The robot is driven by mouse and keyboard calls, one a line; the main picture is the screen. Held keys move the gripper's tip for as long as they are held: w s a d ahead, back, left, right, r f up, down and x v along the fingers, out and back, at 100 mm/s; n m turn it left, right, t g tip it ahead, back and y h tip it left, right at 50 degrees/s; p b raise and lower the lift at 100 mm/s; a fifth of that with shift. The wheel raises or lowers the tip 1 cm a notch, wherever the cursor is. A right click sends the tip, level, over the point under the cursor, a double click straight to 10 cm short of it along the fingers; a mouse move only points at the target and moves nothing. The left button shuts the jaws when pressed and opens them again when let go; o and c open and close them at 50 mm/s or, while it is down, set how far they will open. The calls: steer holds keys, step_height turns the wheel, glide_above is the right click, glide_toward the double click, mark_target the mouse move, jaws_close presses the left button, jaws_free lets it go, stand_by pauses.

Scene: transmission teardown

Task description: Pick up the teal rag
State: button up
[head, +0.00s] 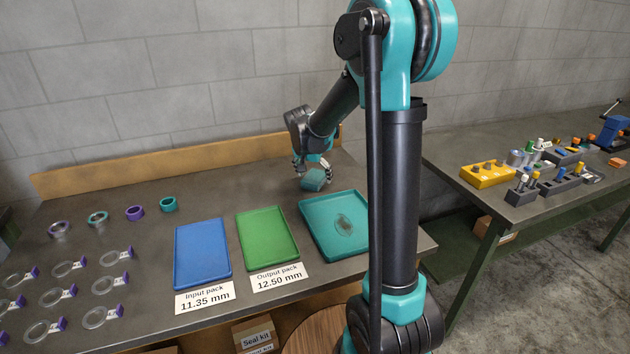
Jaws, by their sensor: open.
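The teal rag (314,180) is a small crumpled bundle on the dark workbench, behind the teal tray and to the right of the green tray. My gripper (306,170) is directly above it, pointing down, with its fingers open. The fingertips are close to the rag's upper left side. I cannot tell whether they touch it. The far side of the rag and part of the fingers are hidden.
A teal tray (308,209) with a dark ring-like stain or part lies just in front of the rag. A green tray (268,234) and a blue tray (202,252) lie to the left. A wooden back rail (120,166) runs behind. Several rings lie at left.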

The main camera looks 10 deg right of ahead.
mark_target(315, 177)
steer(key=shift+f, duration=0.25)
stand_by(0.6)
steer(key=c, duration=1.2)
steer(key=shift+r, duration=0.15)
step_height(315, 177, up, 20)
steer(key=shift+r, duration=0.1)
steer(key=o, duration=0.4)
steer(key=c, duration=0.3)
